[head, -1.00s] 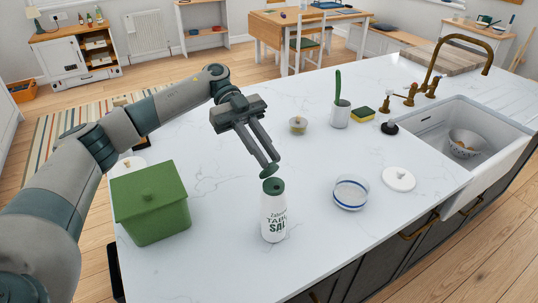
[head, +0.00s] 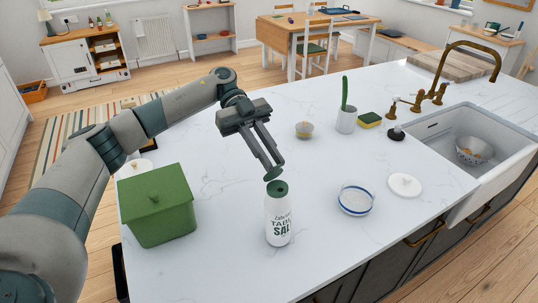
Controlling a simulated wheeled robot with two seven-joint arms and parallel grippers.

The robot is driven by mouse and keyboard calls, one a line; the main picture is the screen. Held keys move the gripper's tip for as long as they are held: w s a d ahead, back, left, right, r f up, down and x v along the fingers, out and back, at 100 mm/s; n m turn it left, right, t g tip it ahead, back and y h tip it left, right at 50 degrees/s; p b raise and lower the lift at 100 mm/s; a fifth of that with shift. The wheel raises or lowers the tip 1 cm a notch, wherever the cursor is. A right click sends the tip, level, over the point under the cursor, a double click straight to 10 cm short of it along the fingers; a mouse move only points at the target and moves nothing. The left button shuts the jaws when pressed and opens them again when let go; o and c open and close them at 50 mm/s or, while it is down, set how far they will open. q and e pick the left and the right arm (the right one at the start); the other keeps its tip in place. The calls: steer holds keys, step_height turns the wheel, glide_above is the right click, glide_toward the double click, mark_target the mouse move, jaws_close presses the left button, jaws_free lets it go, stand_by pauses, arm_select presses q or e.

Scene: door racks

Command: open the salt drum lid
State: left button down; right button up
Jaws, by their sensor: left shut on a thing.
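The salt drum (head: 278,221) stands upright on the white counter, a white cylinder with dark "TABLE SALT" lettering and a green top (head: 278,188). My left gripper (head: 271,168) is just above and behind the drum's top, pointing down. It is shut on a small green lid (head: 272,174), which is tilted and raised over the drum's top. I cannot tell whether the lid's edge still touches the drum. My right gripper is not in view.
A green lidded box (head: 157,205) stands left of the drum. The sink (head: 470,130) is far right.

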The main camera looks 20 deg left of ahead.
arm_select(q)
steer(key=shift+f, duration=0.4)
steer(key=c, duration=1.7)
jaws_free()
steer(key=shift+w+a, duration=0.15)
steer(key=shift+w, duration=0.05)
steer(key=shift+r, duration=0.25)
steer(key=b+v, duration=0.3)
steer(key=v, duration=0.7)
steer(key=shift+w, duration=0.2)
